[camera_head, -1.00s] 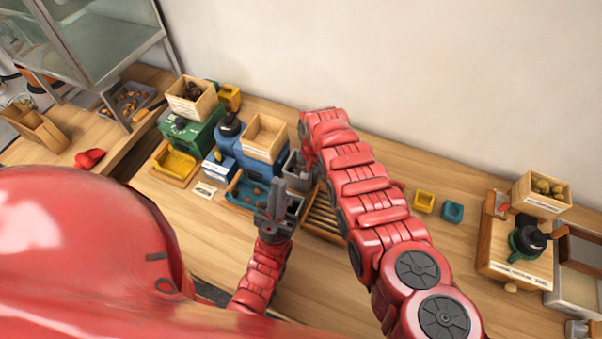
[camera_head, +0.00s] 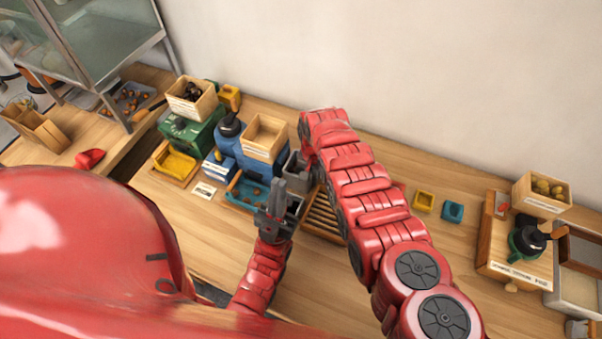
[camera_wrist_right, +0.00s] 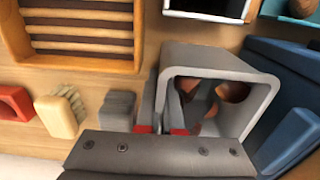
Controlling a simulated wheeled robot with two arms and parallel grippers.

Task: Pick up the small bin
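The small bin (camera_head: 293,172) is a grey, open-topped box behind the blue tray's right end. In the right wrist view the small bin (camera_wrist_right: 225,65) has a thick rounded rim and several brown chestnuts (camera_wrist_right: 225,93) inside. My right gripper (camera_wrist_right: 160,108) is at its left wall, one finger outside and one inside. Whether the fingers press on the wall is unclear.
A blue tray (camera_head: 236,196) with chestnuts and a second grey box (camera_head: 295,204) lie near my left gripper. A slatted wooden rack (camera_head: 322,215) is close by; it also shows in the right wrist view (camera_wrist_right: 80,12). A blue machine (camera_head: 228,148) stands left of the bin.

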